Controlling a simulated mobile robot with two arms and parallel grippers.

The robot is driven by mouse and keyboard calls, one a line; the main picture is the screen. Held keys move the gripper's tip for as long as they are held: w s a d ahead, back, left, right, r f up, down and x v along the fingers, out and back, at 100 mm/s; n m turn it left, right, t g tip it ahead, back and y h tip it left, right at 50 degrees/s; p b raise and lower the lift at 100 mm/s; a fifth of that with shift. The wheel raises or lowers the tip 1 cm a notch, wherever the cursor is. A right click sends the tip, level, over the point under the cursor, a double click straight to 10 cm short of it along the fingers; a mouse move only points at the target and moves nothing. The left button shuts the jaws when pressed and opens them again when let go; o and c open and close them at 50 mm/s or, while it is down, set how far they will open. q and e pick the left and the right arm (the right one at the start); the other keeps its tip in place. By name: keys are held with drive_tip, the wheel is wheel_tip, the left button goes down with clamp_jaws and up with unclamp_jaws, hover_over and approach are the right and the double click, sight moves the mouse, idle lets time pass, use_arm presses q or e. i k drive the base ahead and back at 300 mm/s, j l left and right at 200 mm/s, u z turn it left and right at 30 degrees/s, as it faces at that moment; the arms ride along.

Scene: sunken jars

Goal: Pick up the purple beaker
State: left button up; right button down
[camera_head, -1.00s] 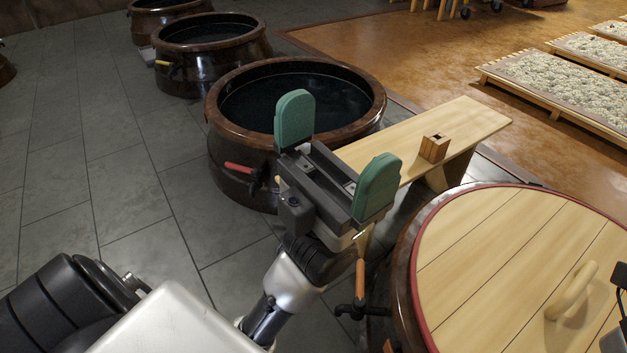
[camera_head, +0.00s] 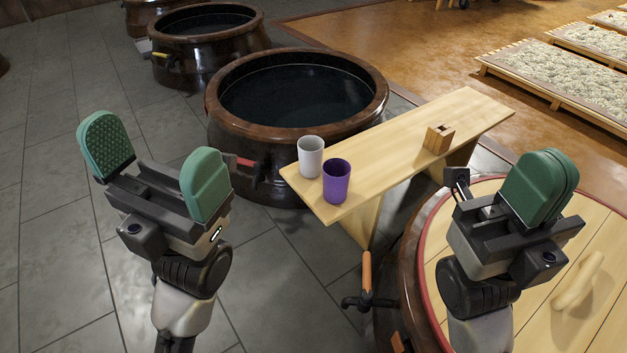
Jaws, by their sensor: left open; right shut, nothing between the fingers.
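The purple beaker (camera_head: 336,181) stands upright near the front left end of a wooden bench (camera_head: 385,160). A white beaker (camera_head: 311,157) stands just behind and left of it. My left gripper (camera_head: 155,165) is open and empty, raised to the left of the bench, apart from the beakers. My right gripper (camera_head: 540,188) is shut and empty, over the round wooden lid (camera_head: 462,262) to the right of the bench. Both beakers are in full view.
A small wooden block (camera_head: 438,139) sits further along the bench. A large brown jar of dark liquid (camera_head: 297,97) stands behind the bench, with another jar (camera_head: 208,32) beyond. A tap with an orange handle (camera_head: 366,275) is below the bench. Tiled floor (camera_head: 60,230) is clear at left.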

sight(336, 171)
drive_tip(key=j+z, duration=0.2)
drive_tip(key=z, duration=0.2)
drive_tip(key=j+z, duration=0.2)
drive_tip(key=z, duration=0.15)
drive_tip(key=j+z, duration=0.25)
drive_tip(key=z, duration=0.15)
drive_tip(key=j+z, duration=0.2)
drive_tip(key=z, duration=0.2)
